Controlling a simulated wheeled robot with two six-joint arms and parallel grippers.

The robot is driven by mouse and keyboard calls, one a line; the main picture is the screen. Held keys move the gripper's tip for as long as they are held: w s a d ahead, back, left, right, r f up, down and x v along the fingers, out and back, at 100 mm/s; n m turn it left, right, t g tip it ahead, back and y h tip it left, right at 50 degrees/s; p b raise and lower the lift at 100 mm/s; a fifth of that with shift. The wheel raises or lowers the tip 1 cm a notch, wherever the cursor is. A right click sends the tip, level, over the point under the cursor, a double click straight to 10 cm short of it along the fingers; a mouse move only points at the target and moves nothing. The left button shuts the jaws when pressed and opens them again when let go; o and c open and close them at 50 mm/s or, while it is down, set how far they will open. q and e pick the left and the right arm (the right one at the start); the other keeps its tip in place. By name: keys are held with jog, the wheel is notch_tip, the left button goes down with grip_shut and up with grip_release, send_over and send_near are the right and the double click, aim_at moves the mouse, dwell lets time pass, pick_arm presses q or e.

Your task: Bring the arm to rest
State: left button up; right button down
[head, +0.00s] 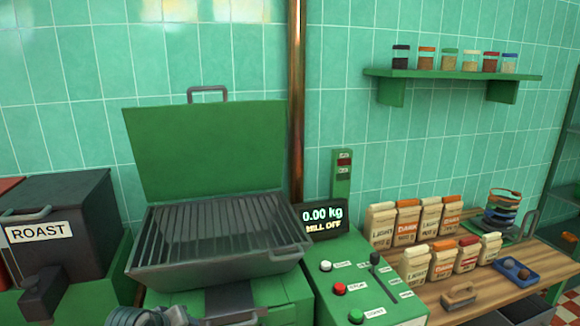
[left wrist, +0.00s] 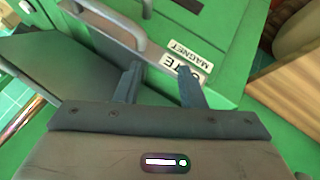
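My left gripper (left wrist: 160,88) shows in the left wrist view with its two grey fingers apart and nothing between them. Behind the fingertips is a grey plate with a white label (left wrist: 187,60) reading "MAGNET" and a partly hidden second word. A grey handle (left wrist: 118,26) is beyond the fingers, on the green machine. In the head view a grey jointed part of my arm shows at the bottom edge, and its gripper is not clear there. My right gripper is in neither view.
A green machine with an open lid (head: 210,150) and slatted tray (head: 215,235) stands centre left. A dark "ROAST" box (head: 75,225) is left. A control panel (head: 355,285) and display (head: 323,218) stand right of the tray. Paper bags (head: 415,265) crowd the wooden counter (head: 450,290).

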pick_arm(q)
jog(key=s+a+f+m+g+y, duration=0.15)
jog(key=s+f, duration=0.25)
jog(key=s, duration=0.7)
jog(key=s+f+m+g+y, duration=0.1)
jog(key=s+f+m, duration=0.2)
jog(key=s, duration=0.9)
jog(key=s+f+m+g+y, duration=0.1)
jog(key=s+f+m+g, duration=0.2)
jog(key=s, duration=0.8)
jog(key=s+f+b+x, duration=0.15)
jog(key=s+x, duration=0.25)
jog(key=x, duration=1.3)
jog(key=s+d+b+x, duration=0.1)
jog(key=s+b+x, duration=0.15)
jog(key=x, duration=1.45)
jog(key=s+a+f+n+g+b, duration=0.1)
jog(key=s+f+b, duration=0.1)
jog(key=s+f, duration=1.7)
notch_tip(320, 180, down, 3)
jog(key=shift+a+r, duration=0.15)
jog(key=shift+a, duration=0.1)
jog(key=shift+s+h, duration=0.1)
jog(key=shift+h, duration=0.15)
